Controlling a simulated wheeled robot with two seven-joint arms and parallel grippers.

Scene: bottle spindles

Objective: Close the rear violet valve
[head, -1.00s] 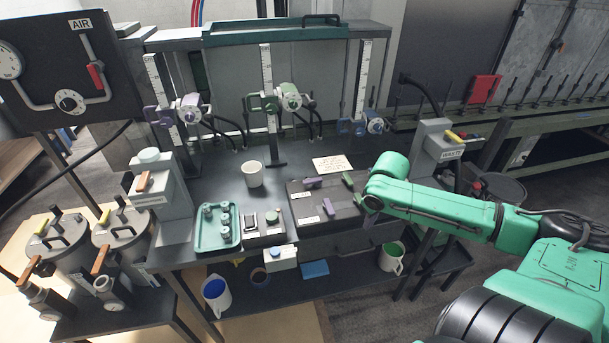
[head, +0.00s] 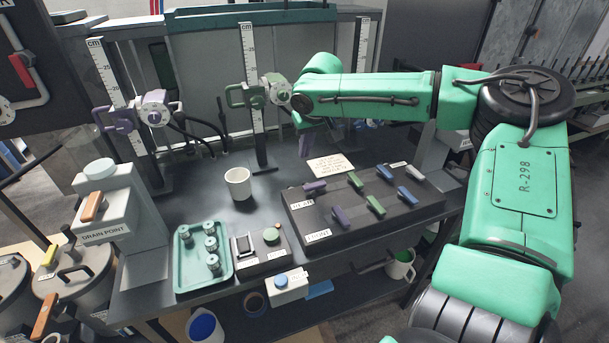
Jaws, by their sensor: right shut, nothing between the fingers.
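The valve panel (head: 300,222) is a dark box on the bench with a REAR row and a FRONT row of violet, green and blue levers. The rear violet valve (head: 314,188) is at the left of the rear row. Its lever lies nearly left to right, unlike the slanted front violet valve (head: 342,216). My right gripper (head: 305,146) is shut and empty, pointing down above the bench behind the rear violet valve, apart from it. My wrist partly hides the gripper. My left gripper is out of view.
A white cup (head: 238,184) stands left of the panel, and a paper note (head: 330,166) lies behind it. A green tray (head: 178,262) with several small parts is at the front left. Spindle clamps and upright rulers (head: 253,60) stand at the back, close to my right wrist.

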